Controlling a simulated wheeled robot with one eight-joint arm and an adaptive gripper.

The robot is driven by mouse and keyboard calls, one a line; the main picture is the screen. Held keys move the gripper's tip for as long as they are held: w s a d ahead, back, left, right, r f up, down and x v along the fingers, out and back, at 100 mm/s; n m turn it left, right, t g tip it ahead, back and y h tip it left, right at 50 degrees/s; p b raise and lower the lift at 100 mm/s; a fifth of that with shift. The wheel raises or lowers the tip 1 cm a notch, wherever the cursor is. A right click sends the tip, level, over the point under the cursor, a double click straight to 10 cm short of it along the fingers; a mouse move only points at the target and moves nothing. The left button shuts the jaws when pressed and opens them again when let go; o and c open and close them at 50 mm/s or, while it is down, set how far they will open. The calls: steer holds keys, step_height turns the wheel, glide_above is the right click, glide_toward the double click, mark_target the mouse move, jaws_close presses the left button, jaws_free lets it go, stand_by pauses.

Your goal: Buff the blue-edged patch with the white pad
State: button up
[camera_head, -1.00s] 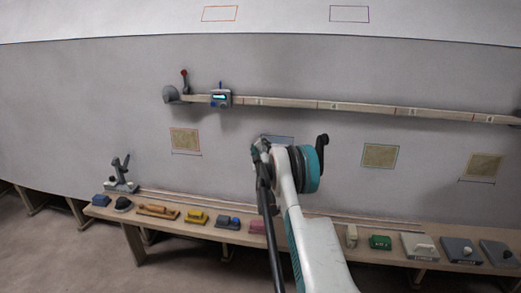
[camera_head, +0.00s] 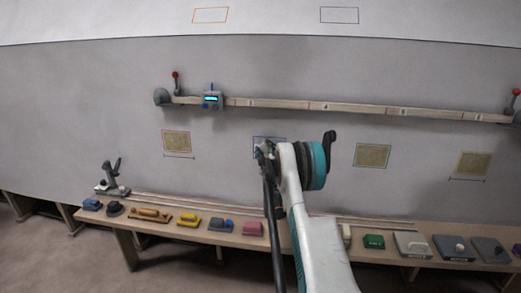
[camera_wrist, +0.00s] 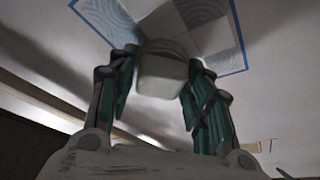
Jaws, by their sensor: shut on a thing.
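The blue-edged patch (camera_wrist: 207,12) is at the top of the wrist view. It has a blue outline, wavy grey-blue areas at its corners and plainer pale bands between them. In the head view the patch (camera_head: 262,139) is mostly hidden behind my arm. My gripper (camera_wrist: 162,62) is shut on the white pad (camera_wrist: 162,78), whose pale block shows between the two fingers. The pad overlaps the lower left part of the patch in the picture. I cannot tell whether its face touches the wall. In the head view my arm hides the pad.
Tan patches hang on the wall at left (camera_head: 177,141) and right (camera_head: 372,155). A long rail (camera_head: 365,109) with a small blue-screened device (camera_head: 211,100) runs above. A bench (camera_head: 180,230) below holds several blocks and pads. Bare wall lies between the patches.

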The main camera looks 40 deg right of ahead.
steer(key=shift+s+d, duration=2.95)
steer(key=shift+s, duration=0.45)
steer(key=shift+w+a, duration=1.6)
steer(key=shift+w, duration=0.25)
steer(key=shift+w+a, duration=1.55)
steer(key=shift+w, duration=0.3)
steer(key=shift+w+a, duration=1.6)
steer(key=shift+w, duration=0.25)
steer(key=shift+f, duration=1.05)
steer(key=s+d, duration=0.9)
steer(key=s, duration=0.2)
steer(key=shift+d, duration=0.2)
